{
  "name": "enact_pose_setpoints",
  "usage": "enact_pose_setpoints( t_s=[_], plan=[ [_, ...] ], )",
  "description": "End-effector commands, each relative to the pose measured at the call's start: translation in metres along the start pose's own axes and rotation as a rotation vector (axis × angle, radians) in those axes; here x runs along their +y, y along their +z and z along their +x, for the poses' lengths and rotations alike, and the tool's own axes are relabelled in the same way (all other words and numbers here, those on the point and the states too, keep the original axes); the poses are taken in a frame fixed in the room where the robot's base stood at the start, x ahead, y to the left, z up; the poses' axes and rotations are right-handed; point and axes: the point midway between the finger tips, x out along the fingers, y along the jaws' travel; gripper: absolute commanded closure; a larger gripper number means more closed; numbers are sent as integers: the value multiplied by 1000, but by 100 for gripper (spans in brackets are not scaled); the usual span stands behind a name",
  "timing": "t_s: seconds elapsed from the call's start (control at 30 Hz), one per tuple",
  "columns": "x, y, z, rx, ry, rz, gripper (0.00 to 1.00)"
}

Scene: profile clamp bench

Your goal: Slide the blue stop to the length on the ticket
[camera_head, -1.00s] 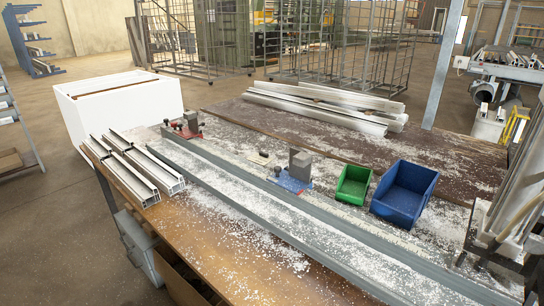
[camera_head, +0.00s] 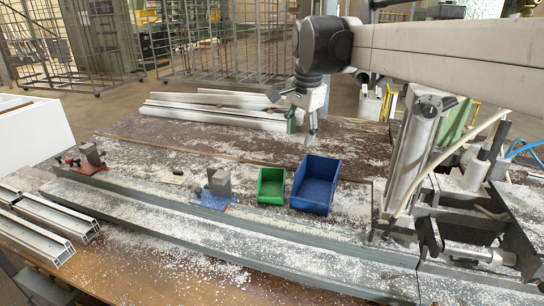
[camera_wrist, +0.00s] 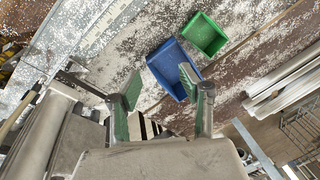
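The blue stop (camera_head: 213,201) sits at the rail (camera_head: 160,203) on the bench, left of the bins in the head view. It has a blue base with an upright grey block. A similar red-based clamp (camera_head: 88,162) stands further left. My gripper (camera_head: 311,134) hangs above the back of the bench, right of the blue stop and well apart from it. In the wrist view its two green-padded fingers (camera_wrist: 163,105) stand wide apart, with nothing held. A small pale piece (camera_head: 173,179) lies between the clamps; I cannot tell whether it is the ticket. No readable length shows.
A green bin (camera_head: 271,185) and a blue bin (camera_head: 315,184) stand right of the stop. White profiles lie at the back (camera_head: 215,117) and front left (camera_head: 38,226). Machinery (camera_head: 465,215) rises at the right end. White chips cover much of the bench.

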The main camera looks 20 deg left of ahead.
Motion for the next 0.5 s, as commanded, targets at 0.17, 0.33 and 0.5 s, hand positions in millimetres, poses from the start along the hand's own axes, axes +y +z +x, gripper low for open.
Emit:
enact_pose_setpoints(
  t_s=[0.17, 0.33, 0.5],
  plan=[
    [-67, 24, 14, -36, 34, 53, 61],
    [-121, 56, 34, -63, 74, 109, 61],
    [-168, 96, 57, -81, 116, 164, 61]
  ],
)
